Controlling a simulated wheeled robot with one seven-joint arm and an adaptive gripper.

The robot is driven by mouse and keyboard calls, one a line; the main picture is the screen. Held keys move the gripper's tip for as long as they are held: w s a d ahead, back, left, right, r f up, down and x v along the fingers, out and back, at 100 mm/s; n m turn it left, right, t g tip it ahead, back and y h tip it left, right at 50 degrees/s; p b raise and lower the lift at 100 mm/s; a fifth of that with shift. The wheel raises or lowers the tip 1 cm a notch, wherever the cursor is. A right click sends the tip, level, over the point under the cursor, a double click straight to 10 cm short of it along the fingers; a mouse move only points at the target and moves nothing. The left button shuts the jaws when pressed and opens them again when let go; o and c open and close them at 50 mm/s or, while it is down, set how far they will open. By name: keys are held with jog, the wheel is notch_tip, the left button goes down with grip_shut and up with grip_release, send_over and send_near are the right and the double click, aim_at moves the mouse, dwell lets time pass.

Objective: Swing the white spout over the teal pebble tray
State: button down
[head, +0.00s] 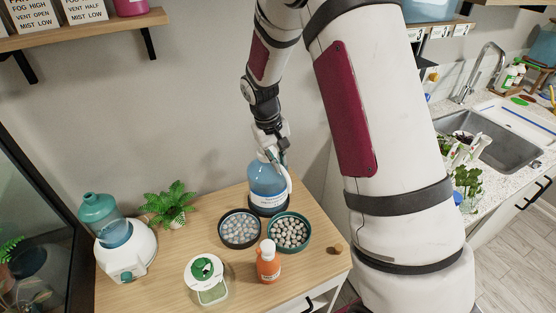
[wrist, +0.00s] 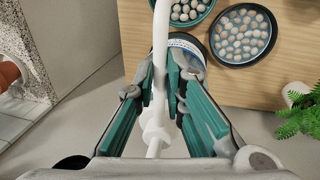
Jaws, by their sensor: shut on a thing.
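The white spout (head: 287,181) comes off the top of a blue bottle (head: 263,180) in a dark base and curves down along its right side. My gripper (head: 271,147) is at the top of the bottle. In the wrist view my gripper (wrist: 160,88) is shut around the white spout (wrist: 160,35), whose far end is cut off by the top edge. The teal pebble tray (head: 289,251) stands in front and right of the bottle, full of pale pebbles; it also shows in the wrist view (wrist: 189,26), right of the spout. I cannot tell whether the tip is above it.
A dark tray of greyer pebbles (head: 239,247) sits left of the teal one. An orange bottle (head: 268,266), a green-lidded tub (head: 207,277), a cork (head: 337,248), a fern (head: 168,203) and a white-and-teal humidifier (head: 124,244) share the wooden table. The front-right tabletop is mostly clear.

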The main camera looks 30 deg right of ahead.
jog(key=c, duration=1.7)
grip_release()
jog(key=shift+d, duration=0.1)
jog(key=shift+o, duration=0.2)
notch_tip(320, 180, up, 12)
jog(key=a, duration=0.2)
jog(key=shift+a, duration=0.2)
jog(key=shift+f, duration=0.1)
jog(key=s+a+r+t+y, duration=0.1)
jog(key=s+a+r+t, duration=0.2)
jog(key=s+r, duration=0.95)
jog(key=s+a+t+y, duration=0.1)
jog(key=s+a+t, duration=0.1)
jog(key=s, duration=1.2)
jog(key=shift+s+a+r+t, duration=0.3)
jog(key=shift+a+r, duration=0.1)
jog(key=shift+r, duration=0.05)
